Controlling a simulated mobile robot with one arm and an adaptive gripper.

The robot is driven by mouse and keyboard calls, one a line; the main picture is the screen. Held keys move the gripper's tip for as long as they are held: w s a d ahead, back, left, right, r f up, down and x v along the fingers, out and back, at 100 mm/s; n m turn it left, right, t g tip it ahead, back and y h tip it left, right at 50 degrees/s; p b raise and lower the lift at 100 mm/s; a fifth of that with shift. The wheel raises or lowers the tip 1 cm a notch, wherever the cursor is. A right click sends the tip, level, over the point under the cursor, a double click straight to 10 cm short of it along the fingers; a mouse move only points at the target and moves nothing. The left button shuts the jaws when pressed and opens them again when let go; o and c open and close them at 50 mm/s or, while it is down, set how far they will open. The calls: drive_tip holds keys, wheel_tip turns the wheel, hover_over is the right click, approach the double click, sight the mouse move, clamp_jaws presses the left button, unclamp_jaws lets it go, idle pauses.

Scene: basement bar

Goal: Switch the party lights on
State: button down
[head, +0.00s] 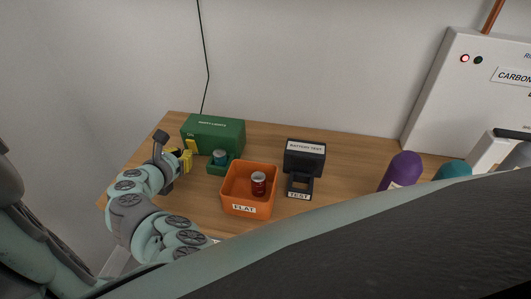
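A green box (222,135), whose small label seems to read party lights, stands at the back left of the wooden table. A small yellow part (191,146) shows on its left front. A low green holder at its front (217,170) has a grey-teal battery (220,157) in it. My gripper (178,160) is at the left, close beside the green box and the yellow part. Its fingers are small and partly hidden by my wrist. I cannot tell whether it touches the box or holds anything.
An orange bin (249,208) marked FLAT holds a dark red battery (258,184). A black battery tester (305,158) stands right of it. A purple bottle (401,171) and a teal one (453,170) are at the right, before a white wall panel (440,100) with a red light. Table is clear between tester and bottles.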

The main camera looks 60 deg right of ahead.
sight(187, 144)
drive_tip(key=shift+w+d+r, duration=0.1)
drive_tip(key=shift+w+d, duration=0.05)
drive_tip(key=shift+d, duration=0.35)
drive_tip(key=shift+w+d+r, duration=0.1)
drive_tip(key=shift+d, duration=0.35)
drive_tip(key=shift+f, duration=0.1)
drive_tip(key=shift+p, duration=0.4)
drive_tip(key=shift+d+r+p, duration=0.2)
drive_tip(key=shift+r+p, duration=0.25)
drive_tip(key=shift+p, duration=0.65)
drive_tip(key=shift+w+d+r+g+y+p, duration=0.2)
drive_tip(key=shift+g+y+p, duration=0.25)
drive_tip(key=shift+p, duration=0.75)
drive_tip(key=shift+a+f+b, duration=0.1)
drive_tip(key=shift+f+b, duration=0.4)
drive_tip(key=shift+b, duration=0.05)
drive_tip(key=shift+r+t, duration=0.15)
drive_tip(key=shift+t, duration=0.1)
